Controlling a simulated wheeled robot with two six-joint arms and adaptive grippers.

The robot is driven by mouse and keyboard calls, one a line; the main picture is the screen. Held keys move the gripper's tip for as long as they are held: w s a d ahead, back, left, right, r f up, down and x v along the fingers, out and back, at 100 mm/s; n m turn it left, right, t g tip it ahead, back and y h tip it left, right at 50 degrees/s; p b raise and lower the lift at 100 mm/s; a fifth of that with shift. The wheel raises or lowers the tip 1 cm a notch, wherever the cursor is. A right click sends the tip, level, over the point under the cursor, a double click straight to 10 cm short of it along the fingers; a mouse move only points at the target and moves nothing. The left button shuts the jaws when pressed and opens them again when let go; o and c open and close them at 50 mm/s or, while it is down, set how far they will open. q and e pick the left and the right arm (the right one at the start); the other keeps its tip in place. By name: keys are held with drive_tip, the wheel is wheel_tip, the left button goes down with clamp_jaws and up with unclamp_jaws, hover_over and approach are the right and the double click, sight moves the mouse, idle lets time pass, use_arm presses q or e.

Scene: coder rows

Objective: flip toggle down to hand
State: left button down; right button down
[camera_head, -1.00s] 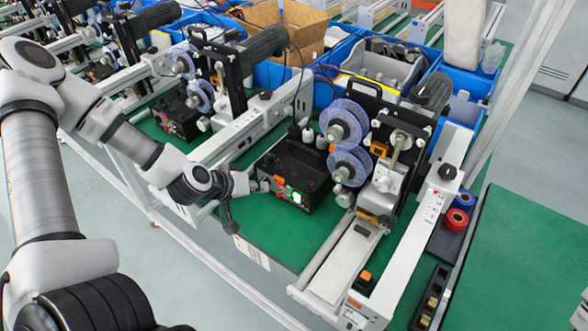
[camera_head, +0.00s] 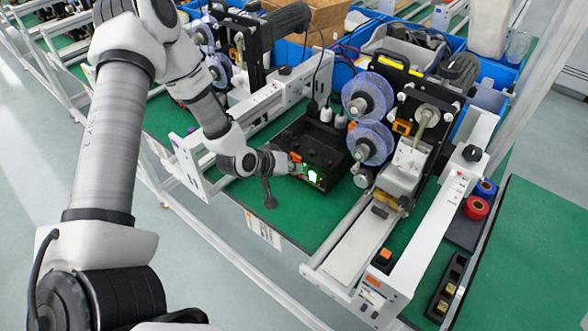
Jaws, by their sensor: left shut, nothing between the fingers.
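A black control box (camera_head: 322,143) stands on the green bench mat, left of the blue reels. Its front panel shows a green lit display (camera_head: 314,177) and a small orange part (camera_head: 297,157) at the panel's left end. My left gripper (camera_head: 291,164) is shut and empty, its tip at the left end of this front panel. I cannot tell whether it touches the panel. The toggle itself is too small or hidden behind my gripper to make out. My right gripper is not in view.
Blue reels (camera_head: 367,95) and a metal machine stand right of the box. A white rail (camera_head: 452,205) runs beside it. A cable rises behind the box. Red tape (camera_head: 476,207) lies at the right.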

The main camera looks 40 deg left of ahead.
use_arm(q)
drive_tip(key=shift+s, duration=0.1)
drive_tip(key=shift+f+b, duration=0.15)
drive_tip(key=shift+b, duration=0.35)
drive_tip(key=shift+t, duration=0.3)
drive_tip(key=shift+s+b, duration=0.1)
drive_tip(key=shift+b, duration=0.25)
drive_tip(key=shift+s+f+t+b, duration=0.2)
drive_tip(key=shift+t+b, duration=0.35)
drive_tip(key=shift+b, duration=0.3)
drive_tip(key=shift+s+f+t+b, duration=0.1)
drive_tip(key=shift+f+t+b, duration=0.1)
drive_tip(key=shift+t+b, duration=0.5)
drive_tip(key=shift+s+a+f+b, duration=0.15)
drive_tip(key=shift+f+b, duration=0.1)
drive_tip(key=shift+b, duration=0.35)
drive_tip(key=shift+r, duration=0.2)
